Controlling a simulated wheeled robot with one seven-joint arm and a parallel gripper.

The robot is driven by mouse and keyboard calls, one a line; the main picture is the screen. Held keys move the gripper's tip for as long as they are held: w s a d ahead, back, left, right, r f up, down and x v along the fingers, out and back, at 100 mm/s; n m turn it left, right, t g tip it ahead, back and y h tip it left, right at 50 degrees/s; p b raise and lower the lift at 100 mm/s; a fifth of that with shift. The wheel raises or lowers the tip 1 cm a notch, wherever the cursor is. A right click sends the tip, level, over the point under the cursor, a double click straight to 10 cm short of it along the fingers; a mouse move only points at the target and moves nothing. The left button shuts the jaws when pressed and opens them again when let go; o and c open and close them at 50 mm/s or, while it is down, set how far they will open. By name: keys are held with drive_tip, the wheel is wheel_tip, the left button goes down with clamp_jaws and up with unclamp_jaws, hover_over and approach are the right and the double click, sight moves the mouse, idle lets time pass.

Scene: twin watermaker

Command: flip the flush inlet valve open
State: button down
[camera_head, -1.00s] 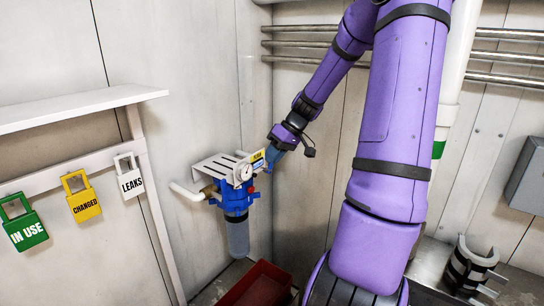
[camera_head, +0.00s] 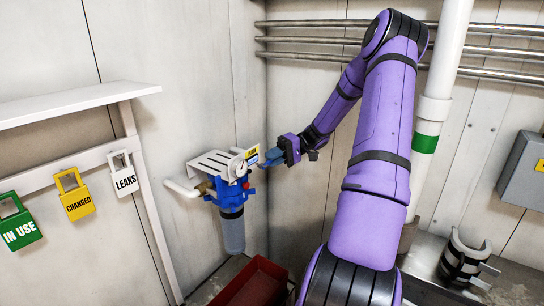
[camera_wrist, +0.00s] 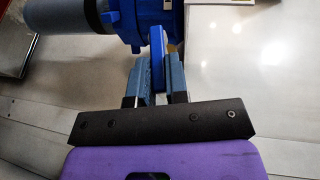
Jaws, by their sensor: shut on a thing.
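The blue filter housing (camera_head: 229,190) with a grey bowl (camera_head: 232,232) hangs on the wall bracket, with a gauge (camera_head: 238,168) and a yellow label (camera_head: 252,155) at its top. My gripper (camera_head: 270,159) is at the right side of the housing. In the wrist view my gripper (camera_wrist: 158,82) is shut on a flat blue handle (camera_wrist: 157,55) that stands between its two fingers. The handle reaches up to the blue housing (camera_wrist: 185,22). The handle is largely hidden by my gripper in the head view.
A red bin (camera_head: 254,284) is on the floor below the housing. Green, yellow and white padlock tags (camera_head: 74,196) hang under a white shelf (camera_head: 70,105) at left. Pipes (camera_head: 320,42) run along the back wall. A white pipe (camera_head: 189,188) joins the housing's left.

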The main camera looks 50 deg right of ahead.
drive_tip(key=shift+d+f+m+t+y, duration=0.1)
drive_tip(key=shift+f+m+t+y, duration=0.3)
drive_tip(key=shift+y, duration=0.6)
drive_tip(key=shift+f, duration=0.15)
drive_tip(key=c, duration=1.1)
unclamp_jaws()
drive_tip(key=shift+r, duration=0.4)
wheel_tip(320, 180, up, 2)
drive_tip(key=shift+r, duration=0.25)
drive_tip(key=s+a, duration=0.2)
drive_tip(key=s, duration=0.2)
drive_tip(key=s+a+r, duration=0.1)
drive_tip(key=s+a, duration=0.2)
drive_tip(key=s, duration=0.2)
drive_tip(key=s+a, duration=0.2)
drive_tip(key=s, duration=0.3)
drive_tip(key=shift+a+r, duration=0.3)
drive_tip(key=shift+a, duration=0.05)
drive_tip(key=shift+c, duration=0.3)
